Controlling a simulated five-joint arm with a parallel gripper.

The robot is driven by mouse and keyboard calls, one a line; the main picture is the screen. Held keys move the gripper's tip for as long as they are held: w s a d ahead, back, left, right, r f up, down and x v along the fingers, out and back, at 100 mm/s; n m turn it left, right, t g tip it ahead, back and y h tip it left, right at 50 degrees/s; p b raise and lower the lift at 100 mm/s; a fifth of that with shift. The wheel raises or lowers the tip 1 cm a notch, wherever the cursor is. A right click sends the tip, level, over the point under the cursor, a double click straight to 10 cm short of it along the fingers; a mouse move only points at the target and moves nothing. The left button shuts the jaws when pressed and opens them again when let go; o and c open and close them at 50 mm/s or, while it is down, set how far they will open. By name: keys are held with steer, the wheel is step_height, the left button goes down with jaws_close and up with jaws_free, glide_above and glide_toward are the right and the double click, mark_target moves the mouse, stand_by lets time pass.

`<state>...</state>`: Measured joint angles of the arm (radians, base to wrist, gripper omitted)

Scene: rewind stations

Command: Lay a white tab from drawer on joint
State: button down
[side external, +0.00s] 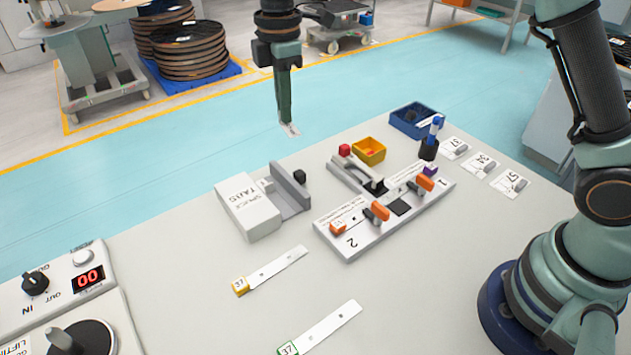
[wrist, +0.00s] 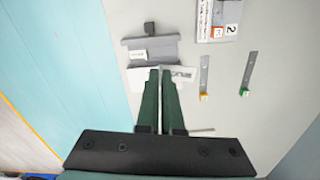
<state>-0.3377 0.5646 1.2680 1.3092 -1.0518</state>
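My gripper (side external: 287,124) hangs point down over the blue floor, beyond the table's far edge. Its fingers look closed, with a small pale piece that looks like a white tab (side external: 290,130) at their tips. In the wrist view the closed fingers (wrist: 160,72) cover part of the white splice tabs box, and the tab is hard to make out. The splice tabs box (side external: 247,212) stands on the table against a grey block (side external: 290,193) with a black knob. The splice board (side external: 345,244), marked 1 and 2, carries orange clamps (side external: 380,211); I cannot make out the joint.
Two pale strips tagged 37, one yellow (side external: 270,270) and one green (side external: 325,330), lie in front. A yellow bin (side external: 369,150), a blue bin (side external: 415,120), a pen holder (side external: 428,149) and numbered cards (side external: 482,165) stand behind. A control box (side external: 50,290) is at left.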

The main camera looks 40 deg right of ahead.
steer(key=s+d+f+m, duration=0.2)
steer(key=s+d+m, duration=0.15)
steer(key=d, duration=0.25)
steer(key=s+d+f+m, duration=0.2)
steer(key=d+f+m, duration=0.1)
steer(key=d+m, duration=0.2)
steer(key=m, duration=0.8)
glide_above(396, 193)
step_height(396, 193, down, 4)
steer(key=shift+n, duration=0.25)
steer(key=shift+f, duration=0.15)
steer(key=shift+f, duration=2.8)
steer(key=shift+f, duration=1)
steer(key=c, duration=1)
jaws_free()
